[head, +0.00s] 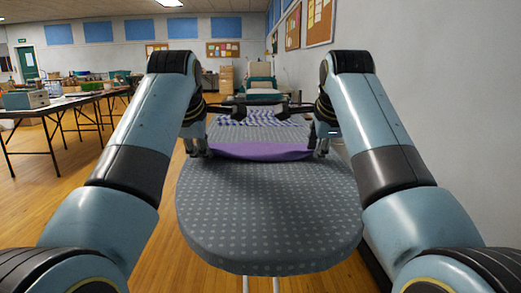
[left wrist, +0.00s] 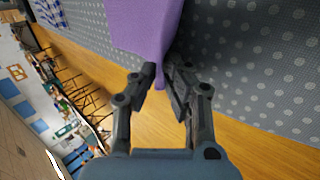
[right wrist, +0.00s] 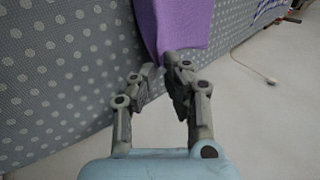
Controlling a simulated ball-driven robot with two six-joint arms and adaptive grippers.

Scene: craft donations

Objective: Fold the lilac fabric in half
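The lilac fabric (head: 260,151) lies across the grey dotted padded board, seen in the head view as a purple strip between my two grippers. My left gripper (head: 200,148) is at its left end. In the left wrist view its fingers are drawn close together, with a corner of the lilac fabric (left wrist: 145,30) pinched between the tips. My right gripper (head: 320,148) is at the right end. In the right wrist view its fingers are nearly together on the other corner of the fabric (right wrist: 180,25). My arms hide parts of the board's sides.
The dotted board (head: 270,215) has clear room in front of the fabric. A wall stands close on the right. A table with boxes (head: 60,103) stands at the left.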

